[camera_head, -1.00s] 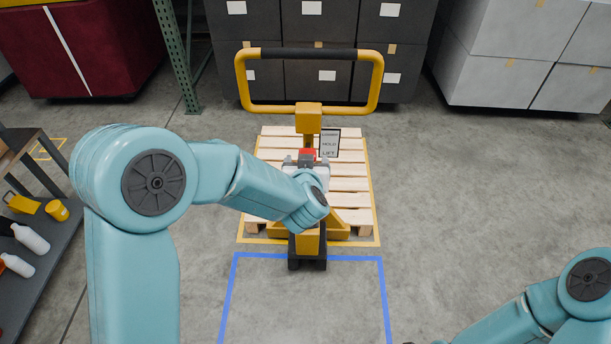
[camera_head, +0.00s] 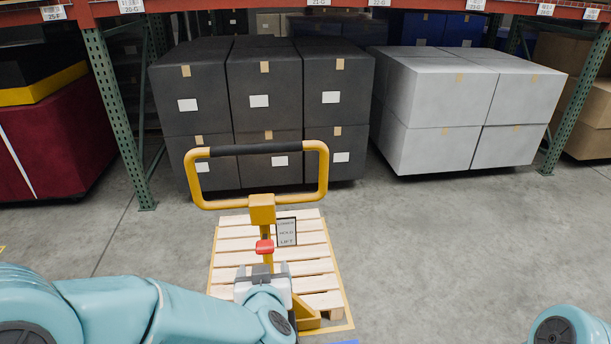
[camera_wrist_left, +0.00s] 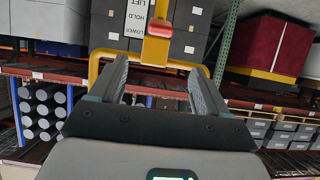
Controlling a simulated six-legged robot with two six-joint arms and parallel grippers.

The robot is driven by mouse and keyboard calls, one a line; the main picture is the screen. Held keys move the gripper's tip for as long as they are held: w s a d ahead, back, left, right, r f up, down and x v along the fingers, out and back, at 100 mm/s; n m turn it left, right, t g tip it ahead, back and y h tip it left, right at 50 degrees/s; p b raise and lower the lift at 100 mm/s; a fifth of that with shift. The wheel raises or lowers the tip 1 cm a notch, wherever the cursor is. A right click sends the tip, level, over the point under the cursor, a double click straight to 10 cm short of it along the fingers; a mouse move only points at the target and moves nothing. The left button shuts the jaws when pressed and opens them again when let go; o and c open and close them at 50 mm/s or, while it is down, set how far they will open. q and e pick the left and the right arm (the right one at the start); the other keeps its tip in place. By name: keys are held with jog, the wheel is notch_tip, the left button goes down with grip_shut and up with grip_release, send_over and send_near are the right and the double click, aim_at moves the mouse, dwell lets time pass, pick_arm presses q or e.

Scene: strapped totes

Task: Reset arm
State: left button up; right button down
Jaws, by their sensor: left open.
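My left gripper (camera_head: 263,269) reaches in from the left and points at the upright column of a yellow pallet jack (camera_head: 262,209). Its two fingers are apart, with nothing held between them. A red knob (camera_head: 264,246) on the column shows just beyond the fingertips; whether they touch it I cannot tell. In the left wrist view the fingers (camera_wrist_left: 158,78) stand wide apart, with the red knob (camera_wrist_left: 159,28) ahead and between them, and the picture is upside down. A right arm link shows at the lower right; the right gripper is out of view.
The jack's looped handle (camera_head: 256,150) rises above a wooden pallet (camera_head: 315,262). A small sign (camera_head: 286,232) stands beside the column. Dark boxes (camera_head: 265,95) and grey boxes (camera_head: 440,100) stand behind, by green rack posts (camera_head: 122,120). The floor at right is clear.

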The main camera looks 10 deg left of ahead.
pick_arm(q)
jog(key=s+a+f+g, duration=0.2)
jog(key=f, duration=0.6)
jog(key=s+a+f+m+g+h, duration=0.1)
jog(key=s+a+f+g, duration=0.15)
jog(key=f, duration=0.55)
jog(key=s+a+f+g, duration=0.1)
jog(key=s+a+f, duration=0.15)
jog(key=f, duration=0.45)
jog(key=s+d+f+g+h, duration=0.3)
jog(key=s+d+f, duration=0.1)
jog(key=s, duration=0.4)
jog(key=s+d+f+g+h, duration=0.3)
jog(key=s+d, duration=0.3)
jog(key=s, duration=0.2)
jog(key=shift+f+h, duration=0.3)
jog(key=shift+f, duration=0.3)
